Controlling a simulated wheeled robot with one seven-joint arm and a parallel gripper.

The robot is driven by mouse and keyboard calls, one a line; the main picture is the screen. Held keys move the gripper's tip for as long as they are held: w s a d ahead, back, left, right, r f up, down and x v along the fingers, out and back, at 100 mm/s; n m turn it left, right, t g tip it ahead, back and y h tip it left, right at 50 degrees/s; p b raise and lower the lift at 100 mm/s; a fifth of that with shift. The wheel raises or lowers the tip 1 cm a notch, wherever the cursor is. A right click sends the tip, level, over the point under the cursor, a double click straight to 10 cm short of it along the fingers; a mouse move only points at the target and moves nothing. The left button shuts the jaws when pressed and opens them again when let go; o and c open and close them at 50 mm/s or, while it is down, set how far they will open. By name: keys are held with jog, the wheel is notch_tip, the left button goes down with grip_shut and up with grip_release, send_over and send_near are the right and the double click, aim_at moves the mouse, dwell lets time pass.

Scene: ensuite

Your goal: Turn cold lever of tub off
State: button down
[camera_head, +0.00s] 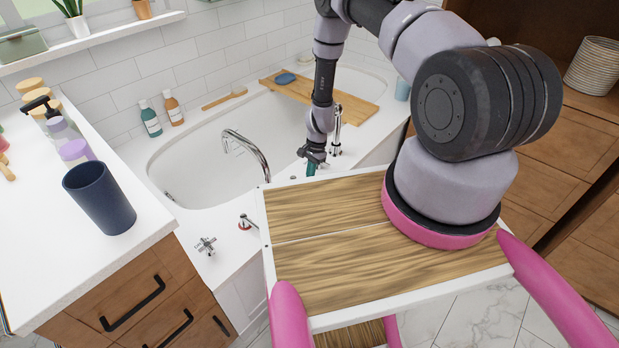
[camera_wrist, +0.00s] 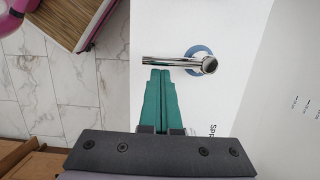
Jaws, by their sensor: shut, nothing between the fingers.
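The cold lever (camera_wrist: 172,61) shows in the wrist view as a chrome bar with a blue ring (camera_wrist: 197,52) around its base. The bar points left from the base. My gripper (camera_wrist: 160,72) has its teal fingers shut together with nothing between them. The fingertips are right beside the bar, near its free left end; I cannot tell if they touch. In the head view my gripper (camera_head: 311,169) is down over the tub's near rim, right of the curved spout (camera_head: 245,146). I cannot make out the cold lever there.
The white tub (camera_head: 200,165) fills the middle. A red-ringed lever (camera_head: 246,221) and a cross handle (camera_head: 206,245) are on the near rim at left. A chrome upright (camera_head: 337,130) stands right of my gripper. A wooden board (camera_head: 345,103) spans the tub's far end.

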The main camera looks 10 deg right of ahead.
jog(key=w+d, duration=0.2)
jog(key=d, duration=0.1)
jog(key=shift+w+r, duration=0.15)
jog(key=shift+r, duration=0.25)
jog(key=w+d+r+n+t, duration=0.1)
jog(key=w+r, duration=0.2)
jog(key=r, duration=1.3)
jog(key=w+r+n+t, duration=0.1)
jog(key=w+r, duration=0.1)
jog(key=r, duration=1.3)
jog(key=s+r+n+t, duration=0.1)
jog(key=s+r+t, duration=0.15)
jog(key=r, duration=1.55)
jog(key=s+d+r+n+t, duration=0.2)
jog(key=s+r, duration=1.1)
jog(key=r, duration=0.2)
jog(key=s+r+n+t, duration=0.1)
jog(key=s+r, duration=0.1)
jog(key=s, duration=0.4)
jog(key=s+d+r+t, duration=0.1)
jog(key=s+r, duration=0.2)
jog(key=s, duration=0.4)
jog(key=shift+n, duration=0.4)
jog(key=shift+s, duration=0.15)
